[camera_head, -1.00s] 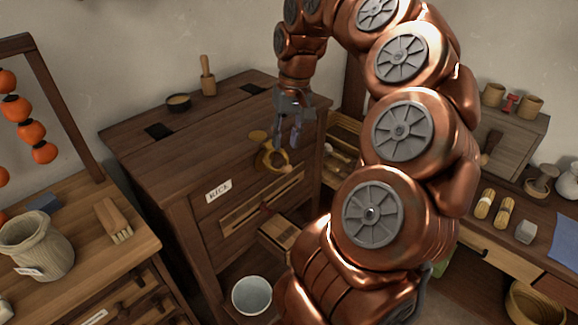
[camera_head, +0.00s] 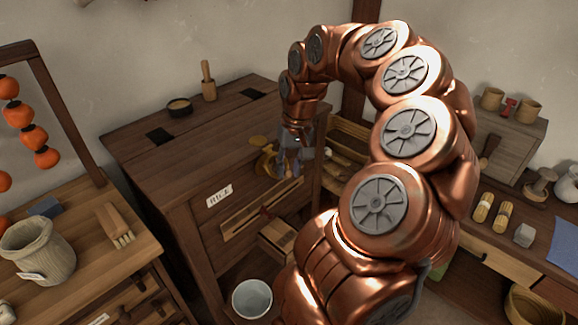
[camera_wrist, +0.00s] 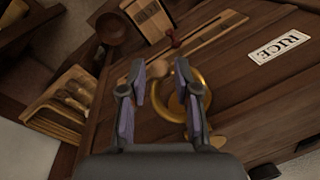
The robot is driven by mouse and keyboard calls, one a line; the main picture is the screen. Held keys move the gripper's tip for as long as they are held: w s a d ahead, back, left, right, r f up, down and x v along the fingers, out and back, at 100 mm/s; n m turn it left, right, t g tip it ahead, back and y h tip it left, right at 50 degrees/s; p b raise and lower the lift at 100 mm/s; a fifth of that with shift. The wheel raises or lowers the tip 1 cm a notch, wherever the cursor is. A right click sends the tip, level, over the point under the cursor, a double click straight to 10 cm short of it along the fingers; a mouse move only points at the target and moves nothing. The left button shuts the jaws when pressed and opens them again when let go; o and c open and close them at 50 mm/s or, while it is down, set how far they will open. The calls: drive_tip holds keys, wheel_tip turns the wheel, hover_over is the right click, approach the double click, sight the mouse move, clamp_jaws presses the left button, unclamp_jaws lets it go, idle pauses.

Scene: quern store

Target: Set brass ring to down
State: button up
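The brass ring (camera_wrist: 207,92) is on the front of the dark wooden chest, beside the RICE label (camera_head: 219,195). In the head view the ring (camera_head: 262,166) is partly hidden behind my gripper (camera_head: 290,172). In the wrist view my gripper (camera_wrist: 166,82) has its two fingers apart, with a gap between them. A small brass piece (camera_head: 258,141) shows just above the ring.
A pale bucket (camera_head: 252,299) stands low in front. A bowl (camera_head: 179,107) and a wooden pestle (camera_head: 208,82) stand on the chest top. A side table (camera_head: 85,262) is at left.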

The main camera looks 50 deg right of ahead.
drive_tip(key=shift+f, duration=0.2)
drive_tip(key=shift+c, duration=0.3)
clamp_jaws()
